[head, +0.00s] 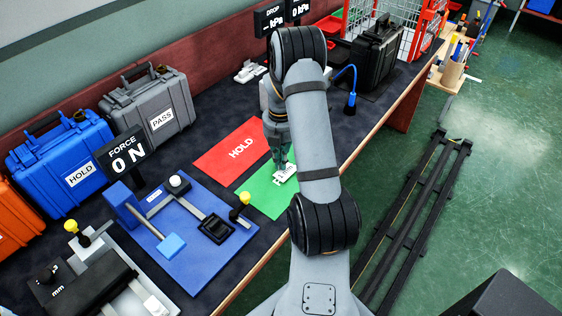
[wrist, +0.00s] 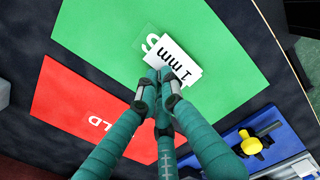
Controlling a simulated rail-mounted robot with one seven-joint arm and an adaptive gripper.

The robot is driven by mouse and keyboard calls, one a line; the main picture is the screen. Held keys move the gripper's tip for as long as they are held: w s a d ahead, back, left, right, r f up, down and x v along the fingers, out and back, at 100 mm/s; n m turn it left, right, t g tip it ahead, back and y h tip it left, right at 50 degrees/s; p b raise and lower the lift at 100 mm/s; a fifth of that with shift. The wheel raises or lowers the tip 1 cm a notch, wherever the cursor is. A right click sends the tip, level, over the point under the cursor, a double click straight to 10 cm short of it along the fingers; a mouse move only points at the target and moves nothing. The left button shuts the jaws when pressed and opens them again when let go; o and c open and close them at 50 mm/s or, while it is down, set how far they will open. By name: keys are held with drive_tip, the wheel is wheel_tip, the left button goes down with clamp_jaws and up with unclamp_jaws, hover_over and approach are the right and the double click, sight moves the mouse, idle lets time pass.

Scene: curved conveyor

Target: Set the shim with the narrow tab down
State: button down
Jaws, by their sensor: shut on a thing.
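A white shim (wrist: 177,58) marked "1 mm" is at my gripper's fingertips in the wrist view, over the green mat (wrist: 200,25). My gripper (wrist: 161,80), with teal fingers, is shut on its near edge. In the head view my gripper (head: 281,163) points down over the green mat (head: 258,205), and the small white shim (head: 287,173) shows at its tip. The shim covers part of the mat's white lettering. I cannot tell whether the shim touches the mat, and no narrow tab can be made out.
A red HOLD mat (head: 225,150) lies beside the green one. A blue force fixture (head: 190,262) with a yellow knob stands at lower left. Blue (head: 60,165) and grey (head: 155,105) cases line the back. A blue gooseneck lamp (head: 350,102) and black case (head: 372,55) stand beyond my arm.

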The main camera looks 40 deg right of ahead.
drive_tip(key=shift+f, duration=0.2)
drive_tip(key=shift+f, duration=0.2)
drive_tip(key=c, duration=1.9)
unclamp_jaws()
drive_tip(key=shift+c, duration=0.2)
wheel_tip(320, 180, up, 12)
drive_tip(key=p, duration=0.1)
drive_tip(key=shift+r, duration=0.2)
drive_tip(key=shift+f, duration=0.1)
